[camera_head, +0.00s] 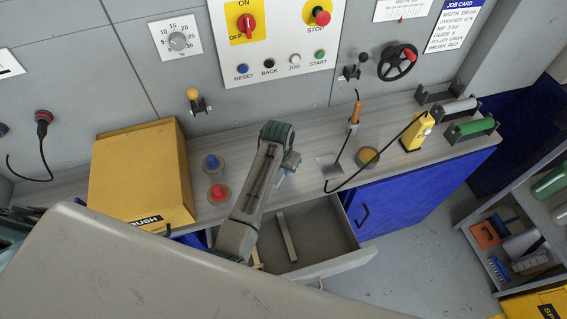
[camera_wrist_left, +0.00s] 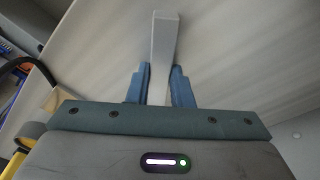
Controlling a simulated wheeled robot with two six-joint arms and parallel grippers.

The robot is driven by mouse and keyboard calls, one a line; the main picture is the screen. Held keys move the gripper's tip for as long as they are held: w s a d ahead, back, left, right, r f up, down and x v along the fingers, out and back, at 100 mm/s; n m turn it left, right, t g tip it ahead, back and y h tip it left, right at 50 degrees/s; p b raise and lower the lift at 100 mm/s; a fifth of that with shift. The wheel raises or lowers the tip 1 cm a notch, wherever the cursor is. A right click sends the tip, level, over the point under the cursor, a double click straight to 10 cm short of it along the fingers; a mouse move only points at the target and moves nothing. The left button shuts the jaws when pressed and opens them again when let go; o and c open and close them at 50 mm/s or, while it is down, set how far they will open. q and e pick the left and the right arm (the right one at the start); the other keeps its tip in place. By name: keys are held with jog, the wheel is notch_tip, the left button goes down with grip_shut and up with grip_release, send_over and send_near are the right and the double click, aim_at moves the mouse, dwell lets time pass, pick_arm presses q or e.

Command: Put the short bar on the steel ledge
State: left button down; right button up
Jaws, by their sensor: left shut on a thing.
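My left gripper (camera_head: 286,172) is over the front part of the grey steel ledge (camera_head: 235,165), in the middle of the head view. In the left wrist view its blue fingers (camera_wrist_left: 160,86) are shut on a plain grey bar (camera_wrist_left: 164,45), which I take for the short bar. The bar points away from the gripper, over the grey ledge surface. In the head view the bar is mostly hidden by the gripper, and I cannot tell whether it touches the ledge. My right gripper is not in view.
An open drawer (camera_head: 330,225) below the ledge holds another pale bar (camera_head: 287,237). Red (camera_head: 217,193) and blue (camera_head: 211,163) knobs and a yellow box (camera_head: 140,175) stand left. A recess (camera_head: 328,164), round tin (camera_head: 368,157) and yellow device (camera_head: 416,132) lie right. Some ledge behind the gripper is clear.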

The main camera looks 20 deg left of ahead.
pick_arm(q)
jog(key=c, duration=1.4)
grip_release()
jog(key=shift+s+a, duration=0.1)
jog(key=shift+o, duration=0.5)
jog(key=shift+s+r, duration=0.15)
jog(key=shift+s, duration=0.1)
jog(key=shift+r, duration=0.1)
jog(key=shift+w+r, duration=0.1)
jog(key=shift+r, duration=0.05)
notch_tip(320, 180, up, 12)
jog(key=s+b, duration=0.1)
jog(key=b, duration=0.3)
jog(key=shift+s+f, duration=0.25)
jog(key=shift+s, duration=0.05)
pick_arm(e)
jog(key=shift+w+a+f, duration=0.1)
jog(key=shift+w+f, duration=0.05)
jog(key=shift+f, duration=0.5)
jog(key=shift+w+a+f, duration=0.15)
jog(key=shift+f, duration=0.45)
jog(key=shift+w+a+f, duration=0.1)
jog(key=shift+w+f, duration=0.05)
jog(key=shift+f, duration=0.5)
pick_arm(q)
jog(key=shift+a, duration=0.1)
